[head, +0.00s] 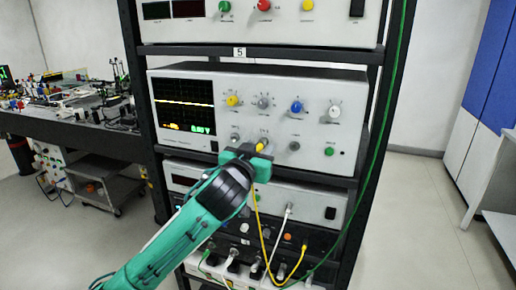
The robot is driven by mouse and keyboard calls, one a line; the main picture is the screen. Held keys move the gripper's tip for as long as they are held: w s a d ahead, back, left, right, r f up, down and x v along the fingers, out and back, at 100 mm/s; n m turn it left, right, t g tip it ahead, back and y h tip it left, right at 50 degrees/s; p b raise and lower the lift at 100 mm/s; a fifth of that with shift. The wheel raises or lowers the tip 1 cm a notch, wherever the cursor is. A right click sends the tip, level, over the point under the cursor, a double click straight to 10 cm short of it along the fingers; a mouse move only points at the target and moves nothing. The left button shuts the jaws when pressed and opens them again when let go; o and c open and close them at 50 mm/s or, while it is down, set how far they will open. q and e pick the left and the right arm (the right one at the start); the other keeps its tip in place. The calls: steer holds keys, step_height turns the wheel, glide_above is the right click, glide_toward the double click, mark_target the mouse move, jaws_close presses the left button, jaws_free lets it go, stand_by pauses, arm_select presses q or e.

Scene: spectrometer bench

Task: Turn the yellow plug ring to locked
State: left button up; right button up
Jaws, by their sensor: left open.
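The yellow plug (261,146) sits at a connector in the lower middle of the oscilloscope's front panel (315,155). Its ring is too small and too covered to read whether it is locked. A yellow cable (262,225) hangs below my gripper in a loop and rises again at the lower right. I cannot tell whether the fingers touch the ring. My right gripper is not in view.
The oscilloscope has a lit screen (185,104), several knobs and other connectors close by. The black rack's posts (381,110) and shelves frame it. More instruments and hanging cables are below. A cluttered bench (75,140) stands left; the floor at right (420,220) is clear.

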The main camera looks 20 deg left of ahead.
arm_select(q)
jaws_close()
